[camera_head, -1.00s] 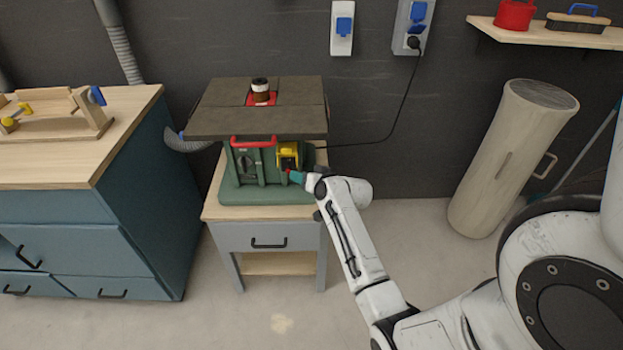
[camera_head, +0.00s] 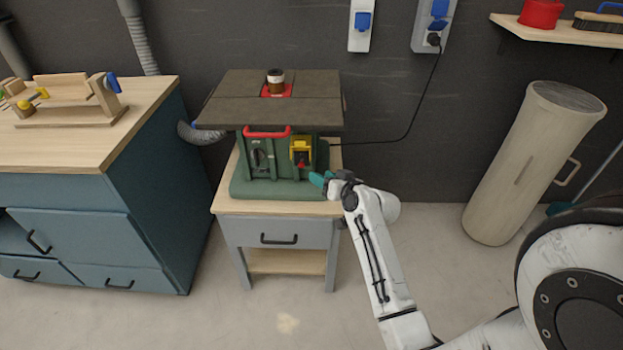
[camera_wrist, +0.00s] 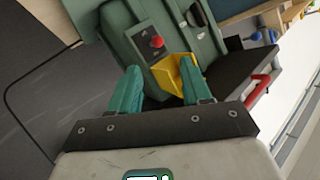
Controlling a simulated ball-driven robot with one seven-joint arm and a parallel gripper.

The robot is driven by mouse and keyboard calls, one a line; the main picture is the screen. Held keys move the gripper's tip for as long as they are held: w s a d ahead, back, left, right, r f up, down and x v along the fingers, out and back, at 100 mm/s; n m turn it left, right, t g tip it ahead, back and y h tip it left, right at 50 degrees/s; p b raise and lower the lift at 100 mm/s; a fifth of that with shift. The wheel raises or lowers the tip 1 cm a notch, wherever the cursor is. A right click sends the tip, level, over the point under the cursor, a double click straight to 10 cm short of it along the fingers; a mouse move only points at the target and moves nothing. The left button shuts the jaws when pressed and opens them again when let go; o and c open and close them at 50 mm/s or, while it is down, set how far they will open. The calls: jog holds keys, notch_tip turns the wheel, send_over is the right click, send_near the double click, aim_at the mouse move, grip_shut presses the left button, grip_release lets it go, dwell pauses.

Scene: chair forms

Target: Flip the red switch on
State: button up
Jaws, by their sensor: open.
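The red switch (camera_wrist: 157,42) is a small red knob on a dark plate in the wrist view, beside a yellow flap (camera_wrist: 176,72). In the head view the red switch (camera_head: 299,164) shows below the yellow flap (camera_head: 301,143) on the front of a green router table (camera_head: 281,160). My gripper (camera_wrist: 160,78) has its two teal fingers spread, with nothing between them. In the head view my gripper (camera_head: 320,179) is just right of and a little below the switch, apart from it. Whether the switch is on or off cannot be told.
The dark table top (camera_head: 235,105) overhangs the switch panel, with a red-ringed bit (camera_head: 276,82) on top. The machine stands on a grey drawer stand (camera_head: 235,231). A blue workbench (camera_head: 110,215) is to the left. A leaning pale cylinder (camera_head: 530,165) is to the right.

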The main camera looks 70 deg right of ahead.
aim_at(302, 164)
jog(key=w+d+f+n+t+h+b, duration=0.2)
jog(key=w+d+f+b, duration=0.2)
jog(key=w, duration=0.4)
jog(key=shift+w+d+n+h+b, duration=0.25)
jog(key=shift+d+b, duration=0.3)
jog(key=shift+b, duration=0.6)
jog(key=shift+s+r, duration=0.1)
grip_shut()
